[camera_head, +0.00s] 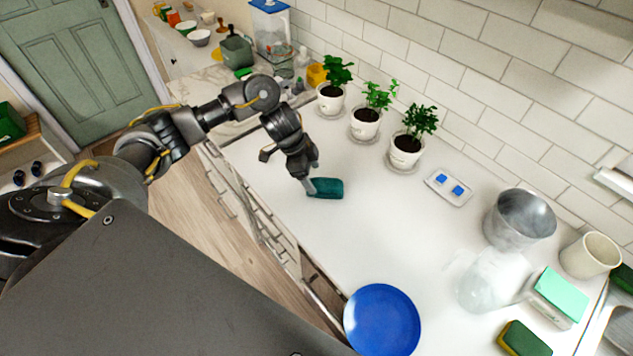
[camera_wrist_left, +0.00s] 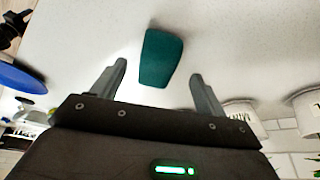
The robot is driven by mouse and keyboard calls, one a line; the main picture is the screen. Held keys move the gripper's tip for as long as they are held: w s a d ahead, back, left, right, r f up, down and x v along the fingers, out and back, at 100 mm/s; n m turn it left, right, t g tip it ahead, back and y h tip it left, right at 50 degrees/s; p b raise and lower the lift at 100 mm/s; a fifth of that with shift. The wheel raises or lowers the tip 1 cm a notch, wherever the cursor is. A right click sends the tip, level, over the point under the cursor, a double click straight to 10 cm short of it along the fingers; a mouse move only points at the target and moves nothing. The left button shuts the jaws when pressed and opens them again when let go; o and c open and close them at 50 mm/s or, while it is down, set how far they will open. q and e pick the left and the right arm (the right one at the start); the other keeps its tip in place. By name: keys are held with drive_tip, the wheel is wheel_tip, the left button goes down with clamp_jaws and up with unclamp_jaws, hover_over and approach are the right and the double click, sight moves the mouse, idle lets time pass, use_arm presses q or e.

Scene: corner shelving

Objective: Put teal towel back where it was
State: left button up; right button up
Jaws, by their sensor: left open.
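The teal towel (camera_head: 328,188) is a small dark teal folded piece lying on the white counter. In the left wrist view the towel (camera_wrist_left: 161,58) lies ahead of the jaws and roughly between their lines. My left gripper (camera_head: 308,188) is right beside the towel's left end in the head view. Its two fingers (camera_wrist_left: 158,75) are spread apart, one on each side, with nothing held between them. The head view does not show clearly whether a finger touches the towel. My right gripper does not show in either view.
Three potted plants (camera_head: 366,122) stand along the tiled wall behind the towel. A white dish with blue pieces (camera_head: 449,188), a metal pot (camera_head: 519,219) and a blue plate (camera_head: 382,320) are to the right. The counter between towel and plate is clear.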

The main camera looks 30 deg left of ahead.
use_arm(q)
drive_tip(key=v, duration=0.7)
drive_tip(key=shift+r, duration=0.25)
drive_tip(key=shift+s+a, duration=0.1)
